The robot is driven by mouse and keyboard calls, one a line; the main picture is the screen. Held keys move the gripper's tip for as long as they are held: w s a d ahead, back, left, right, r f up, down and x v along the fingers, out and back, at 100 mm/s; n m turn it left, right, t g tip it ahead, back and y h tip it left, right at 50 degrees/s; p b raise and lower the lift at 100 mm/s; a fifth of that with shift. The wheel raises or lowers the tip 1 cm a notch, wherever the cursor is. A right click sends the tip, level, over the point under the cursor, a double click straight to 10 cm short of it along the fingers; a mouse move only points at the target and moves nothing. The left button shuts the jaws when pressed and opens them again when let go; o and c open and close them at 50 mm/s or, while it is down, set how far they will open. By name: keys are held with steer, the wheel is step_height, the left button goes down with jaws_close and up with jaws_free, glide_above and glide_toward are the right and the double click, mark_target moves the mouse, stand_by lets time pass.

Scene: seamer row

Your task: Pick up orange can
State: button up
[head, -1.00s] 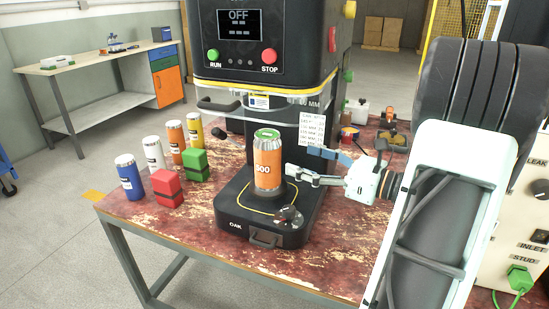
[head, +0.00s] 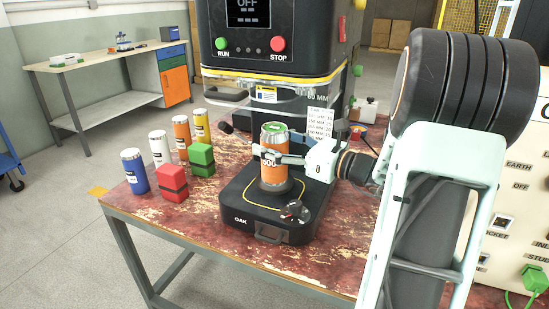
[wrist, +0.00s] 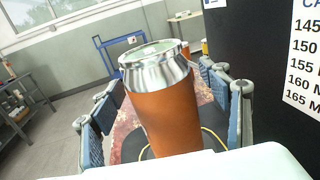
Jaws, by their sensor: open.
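An orange can (head: 272,176) with a silver top and a green lid stands upright on the round pedestal of the black seamer (head: 238,200). My gripper (head: 279,159) reaches in from the right at the can's upper half. In the wrist view the orange can (wrist: 166,115) stands between the two open fingers of my gripper (wrist: 165,108). One finger is on each side, and gaps show beside the can. A second orange can (head: 181,138) stands in the row at the table's left.
A blue can (head: 135,172), a white can (head: 160,149) and a yellow can (head: 201,127) stand at left. The seamer's upper housing (head: 270,60) hangs above the orange can.

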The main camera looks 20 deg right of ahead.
steer(key=shift+c, duration=0.5)
steer(key=c, duration=1.5)
steer(key=shift+r, duration=0.1)
steer(key=shift+c, duration=1)
steer(key=shift+r+p, duration=0.2)
steer(key=shift+p, duration=0.1)
